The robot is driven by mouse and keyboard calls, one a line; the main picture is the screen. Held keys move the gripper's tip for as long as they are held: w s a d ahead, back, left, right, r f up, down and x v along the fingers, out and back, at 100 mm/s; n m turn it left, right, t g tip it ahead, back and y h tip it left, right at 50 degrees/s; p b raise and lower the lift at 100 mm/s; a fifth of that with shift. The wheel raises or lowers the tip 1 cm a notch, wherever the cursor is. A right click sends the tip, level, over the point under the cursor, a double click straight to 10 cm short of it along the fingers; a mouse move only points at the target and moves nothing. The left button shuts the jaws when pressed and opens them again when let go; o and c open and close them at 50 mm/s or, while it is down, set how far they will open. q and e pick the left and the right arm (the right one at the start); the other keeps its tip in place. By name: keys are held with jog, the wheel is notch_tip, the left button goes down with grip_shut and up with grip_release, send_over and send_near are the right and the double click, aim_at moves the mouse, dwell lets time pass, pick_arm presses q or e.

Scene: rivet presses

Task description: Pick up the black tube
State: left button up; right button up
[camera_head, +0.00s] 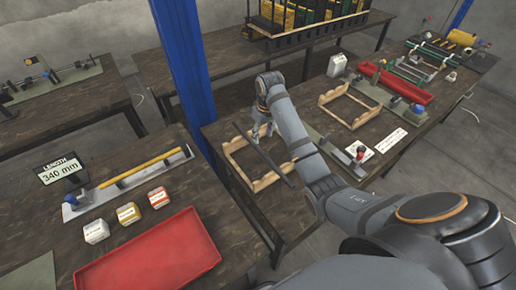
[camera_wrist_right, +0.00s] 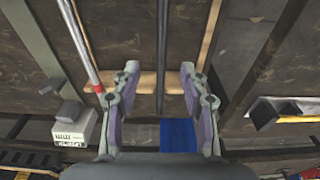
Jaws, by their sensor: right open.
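The black tube (camera_head: 272,164) is a thin dark rod lying diagonally across a notched wooden rack (camera_head: 238,172) on the middle table. My right gripper (camera_head: 262,132) is above the rack, near the tube's far part. In the right wrist view the tube (camera_wrist_right: 161,45) runs lengthwise between the two spread fingers of my right gripper (camera_wrist_right: 160,78), with a gap on each side. The gripper is open and holds nothing. Part of the rack is hidden behind my right arm. My left gripper does not show.
A second wooden rack (camera_head: 352,122) stands to the right, with a red tray (camera_head: 398,84) behind it. A blue post (camera_head: 184,75) rises left of the table. The left table holds a red tray (camera_head: 150,256), a yellow rod (camera_head: 140,168) and a length display (camera_head: 60,170).

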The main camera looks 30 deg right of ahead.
aim_at(260, 150)
jog(key=f, duration=0.3)
jog(key=shift+w, duration=0.2)
jog(key=shift+w+a+f, duration=0.1)
jog(key=shift+w+f, duration=0.1)
jog(key=shift+f, duration=0.45)
jog(key=f, duration=0.2)
jog(key=f+p, duration=0.1)
jog(key=f, duration=0.1)
jog(key=shift+w+a, duration=0.15)
jog(key=shift+w, duration=0.05)
jog(key=shift+f, duration=0.25)
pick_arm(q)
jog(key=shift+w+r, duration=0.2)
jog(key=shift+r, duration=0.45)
pick_arm(e)
grip_shut()
